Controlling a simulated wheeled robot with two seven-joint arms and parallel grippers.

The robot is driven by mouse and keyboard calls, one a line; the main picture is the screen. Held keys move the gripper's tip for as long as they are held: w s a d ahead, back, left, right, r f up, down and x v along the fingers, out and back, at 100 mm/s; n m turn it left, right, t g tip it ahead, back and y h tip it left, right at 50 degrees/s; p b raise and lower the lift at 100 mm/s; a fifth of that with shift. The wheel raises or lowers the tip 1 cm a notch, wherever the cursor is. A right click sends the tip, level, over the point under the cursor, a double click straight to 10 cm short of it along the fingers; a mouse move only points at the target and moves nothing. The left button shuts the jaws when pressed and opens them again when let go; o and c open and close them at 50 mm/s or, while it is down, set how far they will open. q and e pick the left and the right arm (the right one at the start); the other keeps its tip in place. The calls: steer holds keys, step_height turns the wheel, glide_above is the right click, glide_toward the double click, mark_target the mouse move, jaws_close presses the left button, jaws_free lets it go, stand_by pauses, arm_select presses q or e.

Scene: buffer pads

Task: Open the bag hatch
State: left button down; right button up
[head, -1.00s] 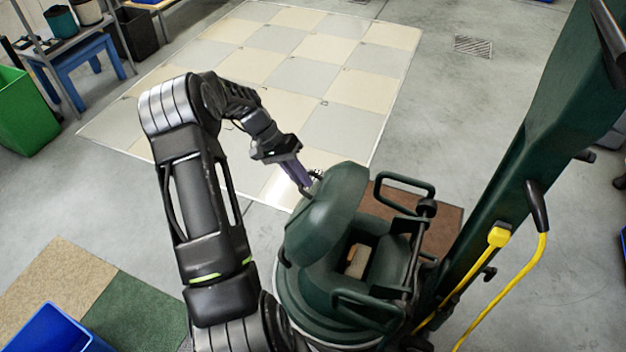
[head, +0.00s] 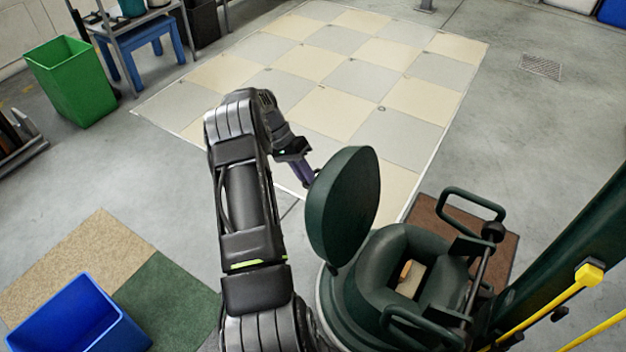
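The bag hatch (head: 343,205) is a round dark green lid on the green machine (head: 384,262). It stands tilted up to nearly upright at the left of the opening, and the inside of the machine shows beside it with a small tan piece (head: 411,278) within. My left gripper (head: 308,180) is at the far-left edge of the hatch, its purple fingers against or very near the rim. The fingertips are partly hidden behind the lid, so I cannot tell whether they grip it. My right gripper is not in view.
A green handle bar (head: 473,203) and a yellow-topped lever (head: 589,274) stand right of the opening. A blue bin (head: 75,318) is at the lower left, a green bin (head: 72,80) at the upper left. The checkered floor (head: 345,75) behind is clear.

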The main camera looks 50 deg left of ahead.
arm_select(q)
steer(key=shift+a+r, duration=0.25)
steer(key=shift+a, duration=0.15)
steer(key=c, duration=1.5)
jaws_free()
steer(key=shift+d, duration=0.1)
steer(key=shift+o, duration=0.2)
step_height(320, 180, up, 5)
steer(key=shift+p, duration=0.85)
step_height(320, 180, up, 5)
steer(key=p, duration=0.4)
